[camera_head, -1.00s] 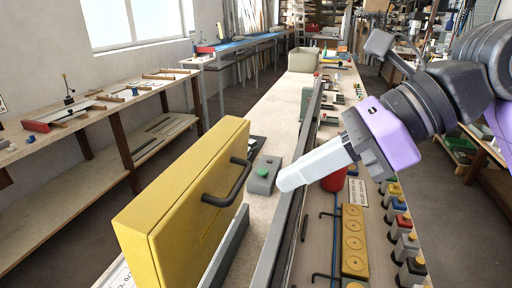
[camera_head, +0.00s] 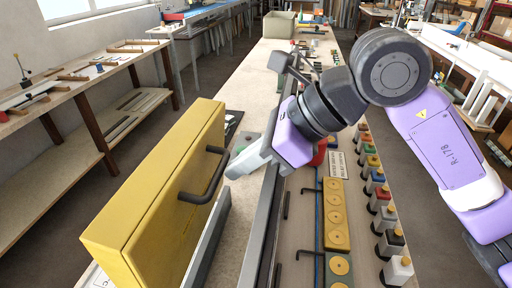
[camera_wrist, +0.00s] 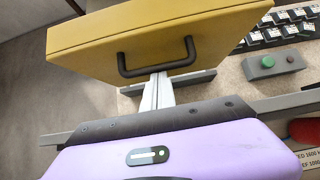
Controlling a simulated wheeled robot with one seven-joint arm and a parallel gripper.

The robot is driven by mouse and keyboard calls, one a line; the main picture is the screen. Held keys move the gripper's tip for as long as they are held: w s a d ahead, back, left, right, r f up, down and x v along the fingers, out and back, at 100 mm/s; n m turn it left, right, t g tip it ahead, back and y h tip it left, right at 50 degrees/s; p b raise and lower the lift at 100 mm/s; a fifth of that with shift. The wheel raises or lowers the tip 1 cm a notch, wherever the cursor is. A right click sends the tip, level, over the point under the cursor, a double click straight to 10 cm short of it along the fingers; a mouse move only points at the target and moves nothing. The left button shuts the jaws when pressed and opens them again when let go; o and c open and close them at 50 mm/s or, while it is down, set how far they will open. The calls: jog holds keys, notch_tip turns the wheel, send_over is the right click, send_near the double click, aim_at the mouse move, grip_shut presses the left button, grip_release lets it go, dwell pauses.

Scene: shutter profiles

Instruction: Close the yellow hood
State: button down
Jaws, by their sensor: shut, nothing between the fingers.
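The yellow hood (camera_head: 160,190) stands upright and raised at the left of the bench, with a black bar handle (camera_head: 207,178) on its right face. It also shows in the wrist view (camera_wrist: 150,38), with the handle (camera_wrist: 156,60) across its near face. My gripper (camera_head: 232,172) is shut, its pale fingers just right of the handle in the head view. In the wrist view my gripper (camera_wrist: 160,78) has its fingertips just below the handle's bar; I cannot tell whether they touch it.
A grey box with a green button (camera_wrist: 267,64) sits beside the hood. A long metal rail (camera_head: 262,215) runs along the bench. Yellow blocks (camera_head: 336,215) and a row of coloured buttons (camera_head: 383,195) lie to the right.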

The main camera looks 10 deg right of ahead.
jog(key=shift+a+f, duration=0.2)
jog(key=shift+f, duration=0.05)
